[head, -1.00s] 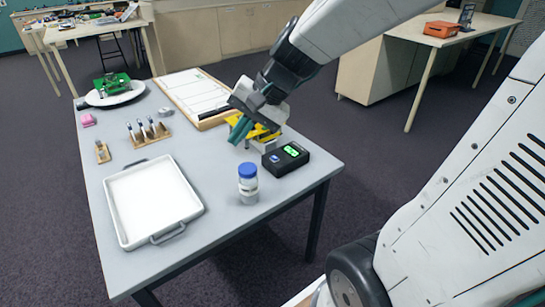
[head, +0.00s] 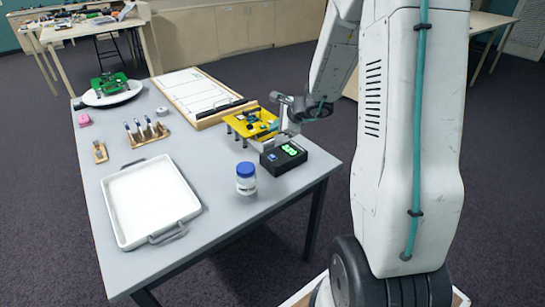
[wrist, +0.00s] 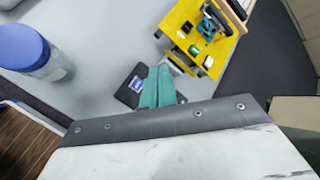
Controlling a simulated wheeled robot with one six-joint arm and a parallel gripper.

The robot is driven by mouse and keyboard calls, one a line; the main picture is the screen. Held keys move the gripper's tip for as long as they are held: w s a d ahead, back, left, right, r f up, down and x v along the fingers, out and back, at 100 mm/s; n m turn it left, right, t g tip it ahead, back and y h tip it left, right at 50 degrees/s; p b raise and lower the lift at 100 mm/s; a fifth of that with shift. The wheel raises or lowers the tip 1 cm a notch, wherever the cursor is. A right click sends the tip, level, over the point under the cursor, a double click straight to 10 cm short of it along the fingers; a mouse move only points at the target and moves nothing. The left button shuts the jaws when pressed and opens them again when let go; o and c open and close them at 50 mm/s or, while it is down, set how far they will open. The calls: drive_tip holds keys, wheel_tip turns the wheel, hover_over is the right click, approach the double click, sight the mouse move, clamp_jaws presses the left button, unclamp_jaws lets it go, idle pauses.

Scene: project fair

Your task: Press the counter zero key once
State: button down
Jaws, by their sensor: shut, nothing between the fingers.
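The counter (head: 291,151) is a small black box with a lit green display, near the right edge of the grey table in the head view. A small blue key (head: 272,157) sits on its top face. In the wrist view, part of the counter (wrist: 126,97) and the blue key (wrist: 137,84) show just left of my gripper (wrist: 157,73). Its teal fingers are shut and empty, and they hide the rest of the counter, including the display. I cannot tell whether the fingers touch the counter.
A yellow board (head: 243,123) on a stand is close behind the counter. A blue-lidded jar (head: 246,185) stands to its left. A white tray (head: 124,238), a whiteboard panel (head: 190,92) and a wooden rack (head: 150,137) occupy the table (head: 222,205).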

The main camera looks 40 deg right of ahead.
sight(275, 157)
drive_tip(key=shift+f, duration=0.1)
drive_tip(key=shift+f, duration=4.3)
drive_tip(key=shift+f, duration=0.1)
drive_tip(key=shift+f, duration=0.3)
drive_tip(key=shift+f, duration=0.35)
drive_tip(key=shift+r, duration=0.75)
drive_tip(key=shift+r, duration=0.1)
drive_tip(key=shift+r, duration=2.4)
